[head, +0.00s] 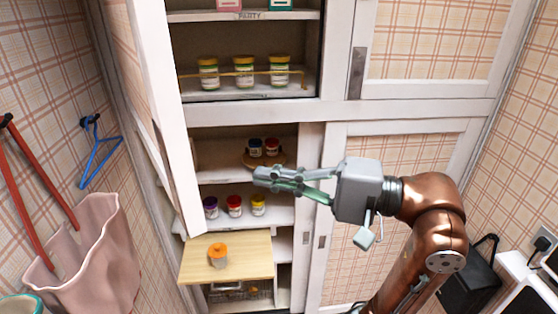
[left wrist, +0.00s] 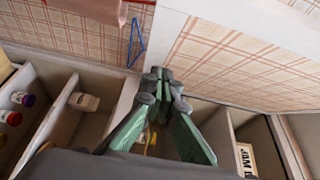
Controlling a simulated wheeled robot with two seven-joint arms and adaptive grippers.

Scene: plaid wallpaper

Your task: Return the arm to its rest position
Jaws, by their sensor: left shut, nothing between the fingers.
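My left gripper (head: 258,180) is in front of the open cupboard (head: 312,150), its fingers pointing left across the middle shelves. Its copper-coloured arm (head: 432,205) reaches in from the lower right. The fingers are closed together with nothing between them. The left wrist view shows the closed fingertips (left wrist: 165,78) near a white door edge (left wrist: 180,28). My right gripper is not in view.
Jars (head: 234,205) stand on a shelf below the gripper. An orange-lidded jar (head: 218,258) stands on a pulled-out wooden board (head: 250,248). The open cupboard door (head: 168,120) is left. A pink bag (head: 95,250) and blue hanger (head: 100,152) hang at left.

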